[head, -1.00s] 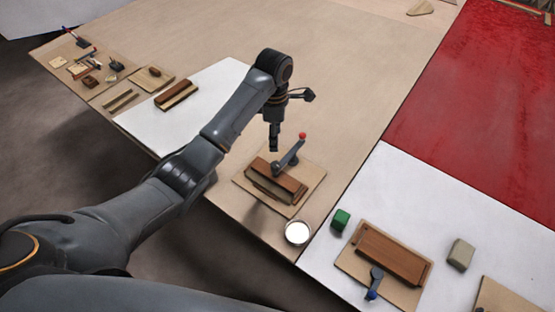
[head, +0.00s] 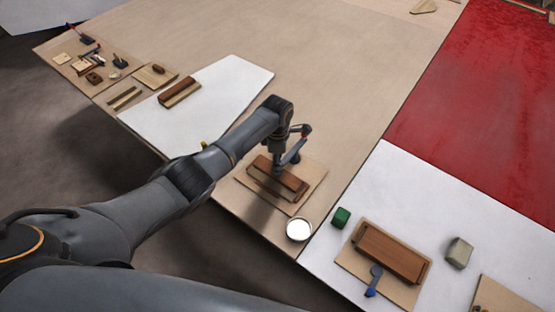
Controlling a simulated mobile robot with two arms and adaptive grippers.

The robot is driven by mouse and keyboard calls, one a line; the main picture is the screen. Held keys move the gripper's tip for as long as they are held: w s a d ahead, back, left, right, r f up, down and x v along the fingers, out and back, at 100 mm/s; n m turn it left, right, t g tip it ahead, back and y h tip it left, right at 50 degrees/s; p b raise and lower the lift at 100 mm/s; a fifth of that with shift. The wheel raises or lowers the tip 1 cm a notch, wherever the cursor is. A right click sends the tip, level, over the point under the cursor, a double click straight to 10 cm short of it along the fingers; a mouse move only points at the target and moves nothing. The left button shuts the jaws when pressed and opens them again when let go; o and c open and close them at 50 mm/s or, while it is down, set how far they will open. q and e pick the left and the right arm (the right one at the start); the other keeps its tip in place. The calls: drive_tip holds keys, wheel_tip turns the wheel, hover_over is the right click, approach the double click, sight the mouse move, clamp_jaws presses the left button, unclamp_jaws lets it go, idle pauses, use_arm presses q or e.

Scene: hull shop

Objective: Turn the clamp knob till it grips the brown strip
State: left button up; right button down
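A brown strip (head: 292,181) lies on a wooden block on a small tan board (head: 312,178) at the table's near edge. My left gripper (head: 279,170) points down over the far side of the strip, close to the clamp arm. Its fingers are small and dark, so I cannot tell whether they are open or touching anything. A second clamp with a blue knob (head: 370,292) stands by another brown block (head: 390,252) at the lower right. My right gripper is out of view.
A white round tin (head: 299,229) stands near the board at the table edge. A green cube (head: 341,217) and a grey block (head: 459,252) sit on the white sheet (head: 400,190). Small wooden parts (head: 95,77) lie at the far left. The table's middle is clear.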

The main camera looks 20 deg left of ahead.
use_arm(q)
clamp_jaws()
idle(0.3)
